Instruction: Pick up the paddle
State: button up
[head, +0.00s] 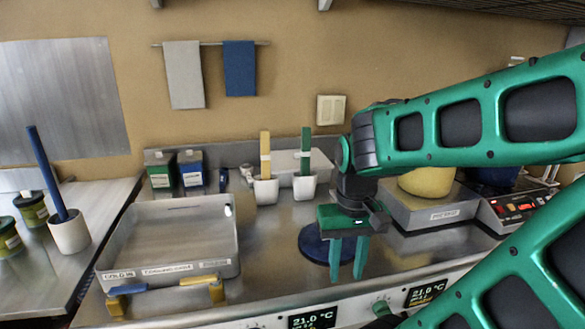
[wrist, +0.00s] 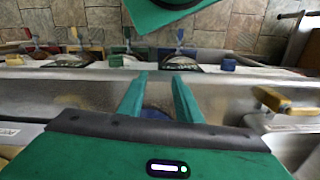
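Three paddle-like tools stand upright in white cups in the head view. A blue one (head: 47,175) leans in a cup (head: 70,232) on the left counter. A yellow one (head: 265,153) and a green one (head: 306,150) stand in two cups (head: 266,191) near the back of the steel counter. I cannot tell which is the paddle meant. My gripper (head: 347,275) hangs fingers-down over the counter's front, right of and nearer than the cups, with a dark blue disc (head: 312,246) behind it. In the wrist view its fingers (wrist: 160,76) are apart with nothing held between them.
A steel tray (head: 170,237) with labels stands left of my gripper, with blue and yellow pieces at its front edge. A yellow rounded thing (head: 427,181) sits on a labelled grey box (head: 430,211) at right, beside a panel with red displays (head: 515,207).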

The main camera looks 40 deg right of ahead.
jog(key=shift+w, duration=0.4)
